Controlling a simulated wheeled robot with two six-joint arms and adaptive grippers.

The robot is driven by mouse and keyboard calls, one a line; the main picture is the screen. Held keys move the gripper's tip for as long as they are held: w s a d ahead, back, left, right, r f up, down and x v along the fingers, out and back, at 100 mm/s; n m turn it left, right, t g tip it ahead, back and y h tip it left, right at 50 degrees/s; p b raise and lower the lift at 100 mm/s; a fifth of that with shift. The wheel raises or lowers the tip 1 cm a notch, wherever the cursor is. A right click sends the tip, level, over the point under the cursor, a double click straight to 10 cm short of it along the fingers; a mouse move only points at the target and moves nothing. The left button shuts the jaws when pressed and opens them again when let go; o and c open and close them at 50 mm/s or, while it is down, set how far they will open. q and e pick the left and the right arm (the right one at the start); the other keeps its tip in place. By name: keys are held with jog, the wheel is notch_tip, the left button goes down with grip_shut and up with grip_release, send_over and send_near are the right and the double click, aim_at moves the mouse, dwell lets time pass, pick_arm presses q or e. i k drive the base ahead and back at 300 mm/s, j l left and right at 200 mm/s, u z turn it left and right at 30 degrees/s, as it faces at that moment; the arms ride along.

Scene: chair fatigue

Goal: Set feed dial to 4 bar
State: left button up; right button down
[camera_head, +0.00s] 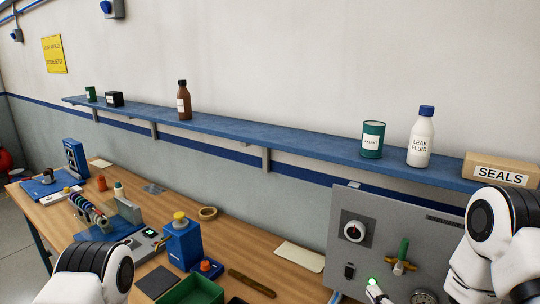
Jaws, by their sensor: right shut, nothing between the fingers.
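A grey control panel (390,215) stands at the right end of the bench. A round dial (354,231) with a white face and dark knob is on its upper left; its markings are too small to read. A brass valve with a green upright handle (403,252) is right of it.
A black switch (349,271) sits below the dial. A blue shelf (270,134) above holds bottles, tins and a SEALS box (500,170).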

aim_at(356, 231)
jog(key=k+j, duration=0.25)
jog(key=k, duration=0.2)
jog(key=k+j, duration=0.3)
jog(key=k, duration=0.1)
